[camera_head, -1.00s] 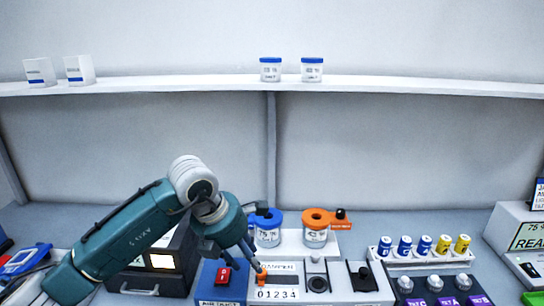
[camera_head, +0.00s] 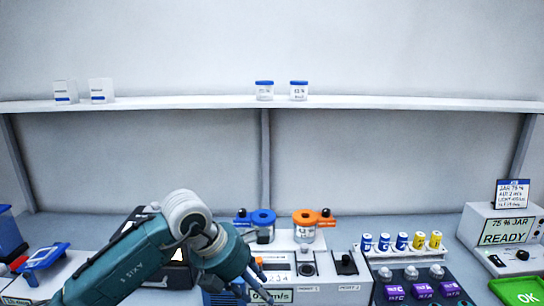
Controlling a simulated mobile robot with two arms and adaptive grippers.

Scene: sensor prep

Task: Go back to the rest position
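My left arm comes in from the lower left, and its teal gripper (camera_head: 254,279) hangs over the left front of the white instrument (camera_head: 326,268). Its dark fingers look spread apart with nothing visible between them, though the lower part is close to the picture's bottom edge. The gripper partly covers the instrument's left end and sits by a small display (camera_head: 272,296) that seems to read in m/s. My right gripper is not in view.
A shelf (camera_head: 190,104) spans the back wall.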

